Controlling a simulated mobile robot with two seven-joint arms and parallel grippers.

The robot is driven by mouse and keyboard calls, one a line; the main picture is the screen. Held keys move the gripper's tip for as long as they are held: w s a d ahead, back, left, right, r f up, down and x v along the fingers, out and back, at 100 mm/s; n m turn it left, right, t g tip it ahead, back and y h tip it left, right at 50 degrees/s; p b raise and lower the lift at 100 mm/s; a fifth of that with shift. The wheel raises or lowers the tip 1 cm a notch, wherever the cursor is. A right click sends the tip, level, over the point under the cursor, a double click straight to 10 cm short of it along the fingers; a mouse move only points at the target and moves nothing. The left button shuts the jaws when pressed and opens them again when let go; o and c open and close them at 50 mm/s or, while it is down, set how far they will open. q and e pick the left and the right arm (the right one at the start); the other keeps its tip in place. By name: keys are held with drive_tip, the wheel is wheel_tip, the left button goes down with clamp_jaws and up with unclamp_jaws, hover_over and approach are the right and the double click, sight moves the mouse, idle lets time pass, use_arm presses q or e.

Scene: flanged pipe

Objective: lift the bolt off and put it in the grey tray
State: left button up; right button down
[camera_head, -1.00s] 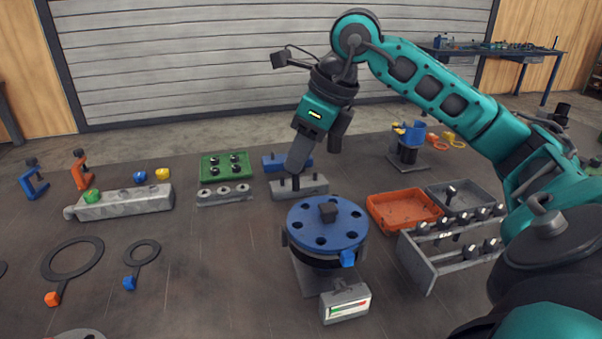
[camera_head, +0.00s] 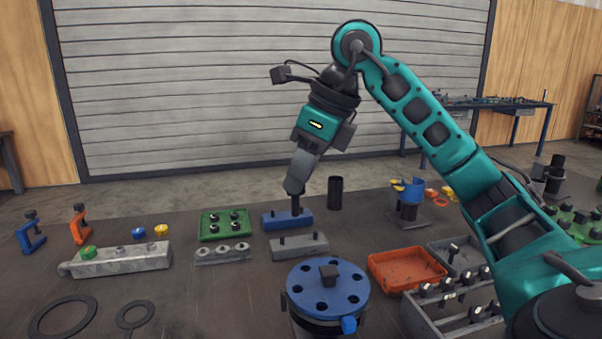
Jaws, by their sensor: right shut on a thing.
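My right gripper (camera_head: 295,188) is shut on a dark bolt (camera_head: 296,205), which points down from the fingertips. In the picture the bolt overlaps the blue block behind; it appears to hang in the air above and behind the grey block (camera_head: 310,247). The grey block has short dark pegs on its top. The grey tray (camera_head: 475,262) is to the right, next to the orange tray, partly hidden by a rack, with one dark bolt inside. My left gripper is not in view.
A blue flanged disc (camera_head: 340,292) stands in front of the grey block. A grey rack (camera_head: 430,318) with several bolts stands in front of the trays. The blue block (camera_head: 275,222) and a dark cylinder (camera_head: 335,194) are behind.

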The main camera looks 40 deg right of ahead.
drive_tip(key=shift+r, duration=2.55)
drive_tip(key=shift+f, duration=0.1)
